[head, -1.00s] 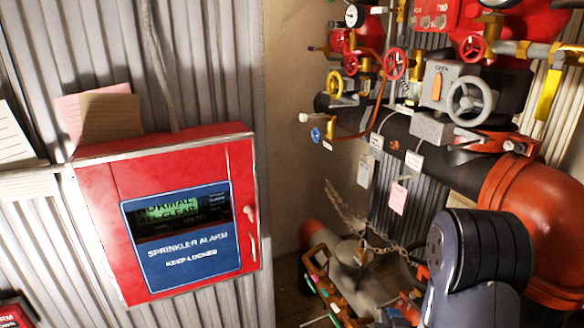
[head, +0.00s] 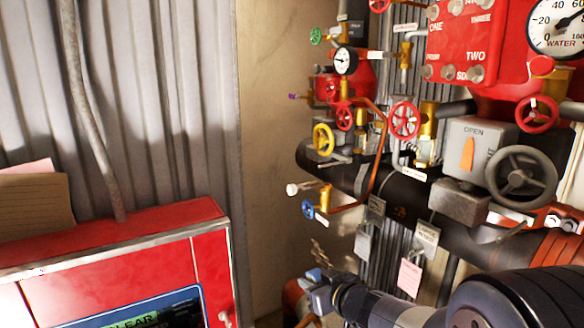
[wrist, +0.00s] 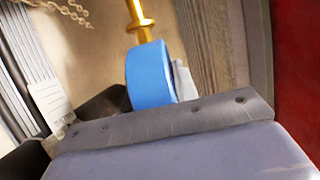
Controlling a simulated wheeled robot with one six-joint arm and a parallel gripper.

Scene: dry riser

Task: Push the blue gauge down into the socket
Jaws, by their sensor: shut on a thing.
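The blue gauge (wrist: 150,75) shows large in the wrist view as a blue round body with a brass stem (wrist: 137,18) toward the top of the picture. My gripper (head: 320,286) is shut on it, low in the middle of the head view. The gauge (head: 313,274) is a small blue patch there, left of the red pipework and apart from the blue-handled valve above it. The gauge's face is turned away in the wrist view. I cannot pick out the socket in either view.
A red alarm box (head: 130,265) stands at lower left. At right are a black pipe (head: 400,192), a grey handwheel (head: 520,177), a blue valve handle (head: 308,209) and hanging tags (head: 410,276). A chain (wrist: 68,10) shows in the wrist view. Bare wall (head: 268,170) lies between.

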